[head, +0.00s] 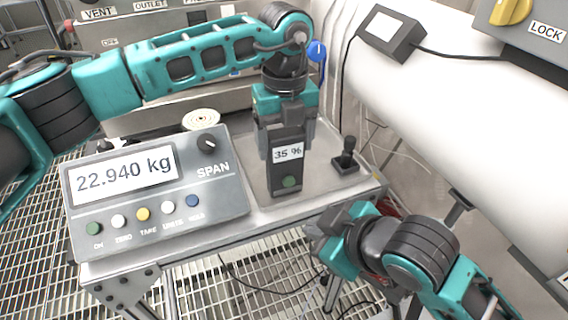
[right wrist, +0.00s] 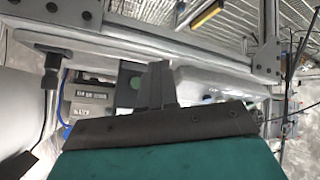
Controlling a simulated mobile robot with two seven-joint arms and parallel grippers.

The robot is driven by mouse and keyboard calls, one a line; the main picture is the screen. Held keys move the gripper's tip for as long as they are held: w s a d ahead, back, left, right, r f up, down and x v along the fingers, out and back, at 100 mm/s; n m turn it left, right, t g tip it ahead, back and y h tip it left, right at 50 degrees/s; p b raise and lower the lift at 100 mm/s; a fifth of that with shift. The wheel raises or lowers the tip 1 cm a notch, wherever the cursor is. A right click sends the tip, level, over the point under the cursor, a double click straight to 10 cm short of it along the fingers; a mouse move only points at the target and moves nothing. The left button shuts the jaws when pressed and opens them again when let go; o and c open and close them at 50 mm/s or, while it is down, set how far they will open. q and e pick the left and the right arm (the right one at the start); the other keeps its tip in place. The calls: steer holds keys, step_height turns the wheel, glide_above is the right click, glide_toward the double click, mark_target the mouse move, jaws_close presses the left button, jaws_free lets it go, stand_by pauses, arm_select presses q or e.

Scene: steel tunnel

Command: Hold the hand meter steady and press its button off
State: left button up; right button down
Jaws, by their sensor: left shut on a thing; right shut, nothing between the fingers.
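My left gripper (head: 287,138) comes down from above and is shut on the meter's upper part, just over the bench top. My right gripper (head: 318,238) is shut and empty, apart from the meter, lower right of it by the bench's front edge.
A grey scale indicator (head: 225,190) reading "22.940 kg", with several coloured buttons, stands left of the meter on the steel bench (head: 320,195). A small black joystick (head: 347,158) stands to the right. A white pipe (head: 440,120) runs along the right. Grating floor lies below.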

glide_toward(283, 190)
steer(key=shift+f+x, duration=0.25)
steer(key=shift+x, duration=1.7)
stand_by(0.6)
steer(key=shift+w+r, duration=0.1)
steer(key=shift+w, duration=0.15)
steer(key=shift+s, duration=0.1)
steer(key=shift+s+d, duration=0.1)
steer(key=shift+s, duration=0.25)
stand_by(0.3)
steer(key=s+d, duration=0.2)
steer(key=s, duration=0.3)
steer(key=shift+s, duration=0.35)
